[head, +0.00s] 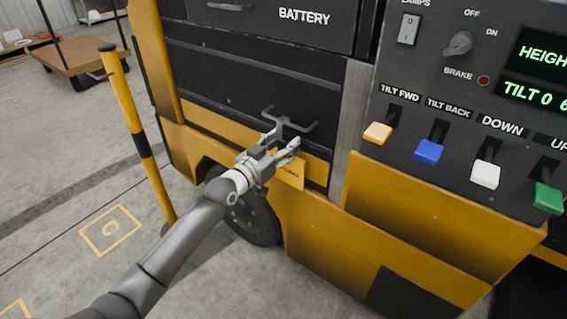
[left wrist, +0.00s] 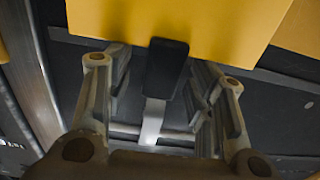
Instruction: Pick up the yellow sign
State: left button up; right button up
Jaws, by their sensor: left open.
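The yellow sign (head: 291,173) hangs at the front of the yellow and black machine, just below and behind my left gripper (head: 285,145) in the head view. In the left wrist view the yellow sign (left wrist: 180,28) fills the top middle. A black tab (left wrist: 166,66) reaches down from it, between the fingers of my left gripper (left wrist: 163,75). The fingers stand apart, with room on both sides of the tab; no grip on it shows. Part of the sign is hidden by the gripper in the head view. My right gripper is not in view.
A grey bracket (head: 289,123) juts from the machine's dark panel beside the gripper. A yellow and black post (head: 135,125) stands at left. A control panel (head: 450,130) with coloured levers is at right. A wheel (head: 252,218) sits below. Floor at lower left is clear.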

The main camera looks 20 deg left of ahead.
pick_arm(q)
grip_shut()
dwell(0.3)
jog(key=shift+r, duration=0.1)
